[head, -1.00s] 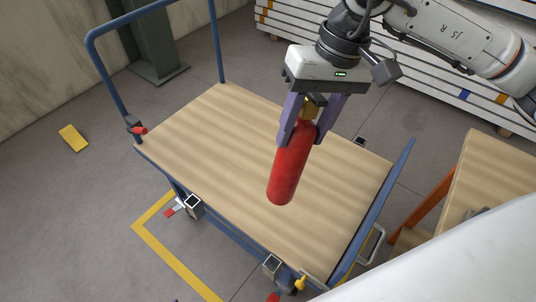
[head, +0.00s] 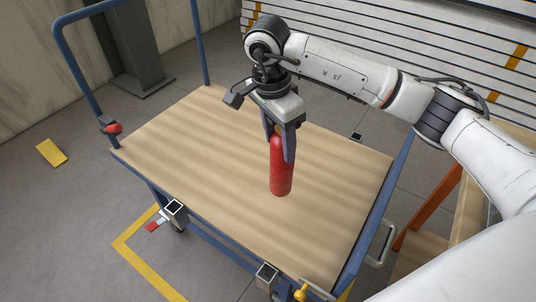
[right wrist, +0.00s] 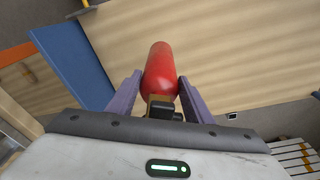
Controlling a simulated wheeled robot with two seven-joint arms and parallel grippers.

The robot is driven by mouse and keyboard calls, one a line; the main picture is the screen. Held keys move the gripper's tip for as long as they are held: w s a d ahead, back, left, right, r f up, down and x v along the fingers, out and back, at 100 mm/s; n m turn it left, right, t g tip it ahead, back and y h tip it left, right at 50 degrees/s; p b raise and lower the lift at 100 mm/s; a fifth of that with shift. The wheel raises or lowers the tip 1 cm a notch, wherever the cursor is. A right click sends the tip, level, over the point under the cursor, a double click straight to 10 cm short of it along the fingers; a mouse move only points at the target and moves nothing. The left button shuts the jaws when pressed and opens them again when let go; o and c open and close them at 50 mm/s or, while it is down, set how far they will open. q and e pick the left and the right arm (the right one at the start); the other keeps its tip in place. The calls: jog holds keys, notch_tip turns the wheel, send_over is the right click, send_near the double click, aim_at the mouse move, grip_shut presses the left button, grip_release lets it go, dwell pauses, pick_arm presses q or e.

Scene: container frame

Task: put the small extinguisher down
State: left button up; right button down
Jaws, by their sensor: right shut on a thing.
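The small red extinguisher (head: 281,172) is upright over the middle of the cart's wooden deck (head: 205,150) in the head view. My right gripper (head: 279,142) is shut on its top end from above. In the right wrist view the extinguisher (right wrist: 159,75) sits between the two purple fingers (right wrist: 152,98), its body pointing away toward the deck. Its lower end is at or just above the deck; I cannot tell whether it touches. My left gripper is not in view.
The cart has a blue push handle (head: 60,75) at the left and a blue rail (head: 375,210) at the right. A wooden table with an orange leg (head: 428,207) stands to the right. The deck around the extinguisher is clear.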

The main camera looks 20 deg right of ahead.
aim_at(279, 167)
jog(key=shift+f, duration=4.35)
jog(key=c, duration=0.9)
grip_release()
jog(key=shift+f, duration=0.2)
jog(key=shift+r, duration=0.1)
jog(key=r, duration=0.4)
jog(key=a+r, duration=0.1)
jog(key=r, duration=0.7)
jog(key=shift+s+a, duration=0.15)
jog(key=shift+a, duration=0.15)
